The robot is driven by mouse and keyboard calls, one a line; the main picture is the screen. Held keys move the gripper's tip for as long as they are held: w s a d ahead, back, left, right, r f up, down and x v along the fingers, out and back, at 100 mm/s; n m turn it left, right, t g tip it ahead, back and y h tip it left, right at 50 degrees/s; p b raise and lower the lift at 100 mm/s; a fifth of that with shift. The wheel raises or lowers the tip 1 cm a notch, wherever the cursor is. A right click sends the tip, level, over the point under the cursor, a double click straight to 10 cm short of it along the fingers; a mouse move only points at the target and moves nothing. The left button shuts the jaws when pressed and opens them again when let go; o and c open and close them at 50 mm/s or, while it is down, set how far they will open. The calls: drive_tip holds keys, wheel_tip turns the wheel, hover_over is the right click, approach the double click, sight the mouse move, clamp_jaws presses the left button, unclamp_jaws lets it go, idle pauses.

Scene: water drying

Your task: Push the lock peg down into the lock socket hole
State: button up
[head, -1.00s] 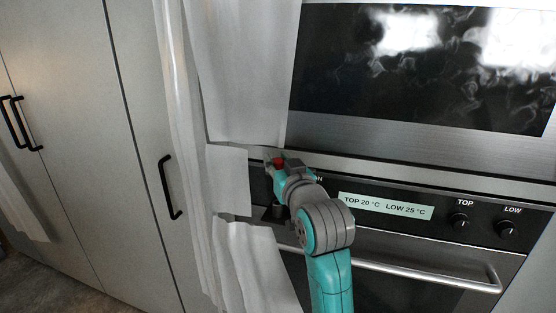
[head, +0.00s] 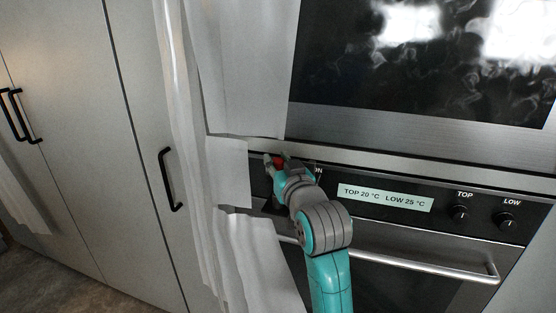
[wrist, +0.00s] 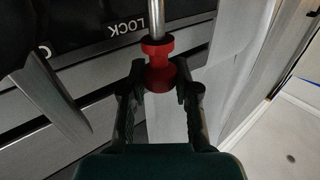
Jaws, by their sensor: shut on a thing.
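The lock peg has a red spool-shaped handle (wrist: 159,72) and a metal rod that runs up out of the wrist view. My gripper (wrist: 160,82) is shut on the red handle, one finger on each side. In the head view my gripper (head: 277,165) is at the left end of the oven control panel, with a bit of red between its fingers. The word LOCK shows upside down on the dark panel (wrist: 90,28) beside the rod. I cannot make out the socket hole or whether the rod is in it.
White cloth strips (head: 235,165) hang close to the left of my gripper. The control panel's display (head: 385,197) and knobs (head: 460,213) are to the right. The oven handle (head: 420,270) runs below, and the dark oven glass (head: 400,80) is above.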

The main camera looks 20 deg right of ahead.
sight(278, 160)
drive_tip(key=shift+f, duration=2.55)
drive_tip(key=o, duration=1.1)
drive_tip(key=shift+o, duration=0.2)
drive_tip(key=shift+r, duration=0.1)
wheel_tip(278, 160, up, 10)
drive_tip(key=shift+f, duration=0.1)
